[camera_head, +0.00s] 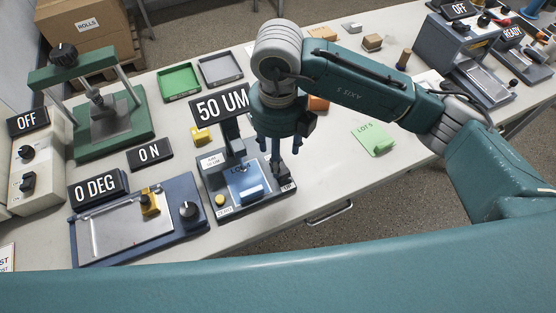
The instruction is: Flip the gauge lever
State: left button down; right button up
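The gauge (252,198) is a small dark device in the middle of the table with a blue top. Its raised sign (222,103) reads 50 UM. A dark upright part (276,167) stands at its right edge beside a small label; it may be the lever, but its upper end is hidden by my gripper. My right gripper (278,150) comes in from the right and points down over the gauge's right side. Whether its fingers touch that part or are closed is unclear. My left gripper is out of view.
A blue coater (120,230) with a 0 DEG sign lies left of the gauge. A green press (110,125) stands behind it. Green (180,82) and grey (220,69) trays lie at the back. A green note (375,138) lies right, with clear table around it.

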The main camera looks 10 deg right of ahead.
notch_tip(320, 180, down, 6)
jog(key=shift+r+p, duration=0.1)
jog(key=shift+p, duration=0.4)
jog(key=c, duration=1.1)
jog(key=shift+f+t+b, duration=0.2)
jog(key=shift+t+b, duration=0.2)
jog(key=shift+b, duration=0.6)
jog(key=shift+c, duration=0.2)
jog(key=shift+s, duration=0.15)
jog(key=shift+r+t, duration=0.2)
jog(key=shift+t, duration=0.1)
